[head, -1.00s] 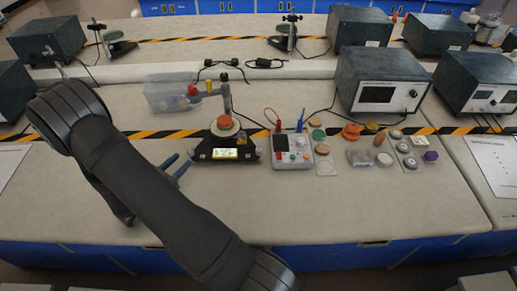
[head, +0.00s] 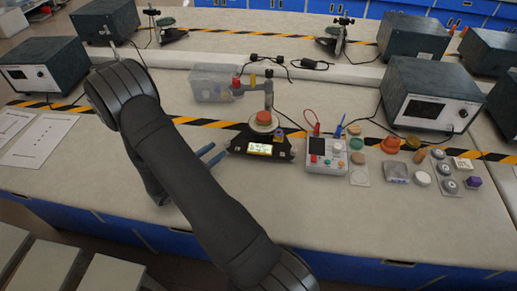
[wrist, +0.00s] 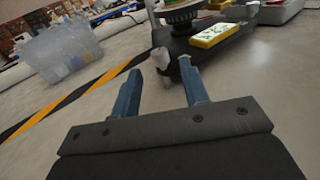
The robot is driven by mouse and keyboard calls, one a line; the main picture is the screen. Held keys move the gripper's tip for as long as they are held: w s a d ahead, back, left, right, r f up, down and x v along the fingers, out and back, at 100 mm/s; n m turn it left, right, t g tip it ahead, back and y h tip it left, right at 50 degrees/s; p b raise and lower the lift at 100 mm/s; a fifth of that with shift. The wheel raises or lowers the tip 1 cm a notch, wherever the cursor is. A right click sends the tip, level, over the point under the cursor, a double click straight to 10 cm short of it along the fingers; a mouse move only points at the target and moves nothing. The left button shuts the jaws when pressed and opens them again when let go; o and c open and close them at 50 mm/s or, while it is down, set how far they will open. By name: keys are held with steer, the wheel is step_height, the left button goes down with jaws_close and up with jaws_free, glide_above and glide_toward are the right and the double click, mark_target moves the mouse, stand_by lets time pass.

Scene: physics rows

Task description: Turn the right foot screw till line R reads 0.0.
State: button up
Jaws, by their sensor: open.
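The instrument (head: 240,148) has a black base, a lit yellow-green display (head: 259,149) and a round stage with an orange top (head: 263,117). The display's lines are too small to read. My gripper (head: 212,155) is open and empty, just left of the base. In the wrist view my gripper (wrist: 160,84) has its two blue fingers apart, pointing at a base corner. A pale foot (wrist: 161,59) at that corner shows beyond the fingertips, roughly between them and not touched. I cannot make out the right foot screw at the base's right end.
A meter box with leads (head: 327,155) stands close right of the instrument. A clear plastic box (head: 210,88) is behind it. Small weights and discs (head: 421,178) lie farther right. Striped tape (head: 200,122) crosses the bench; its front is clear.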

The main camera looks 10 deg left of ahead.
steer(key=shift+c, duration=0.2)
steer(key=shift+c, duration=0.9)
steer(key=shift+d+r, duration=0.3)
steer(key=s+d+r+m+g+h, duration=0.1)
steer(key=s+d+r+m+g, duration=0.3)
steer(key=d+r+g, duration=0.45)
steer(key=t, duration=0.1)
glide_toward(293, 150)
steer(key=x, duration=0.9)
steer(key=shift+m, duration=0.3)
jaws_close()
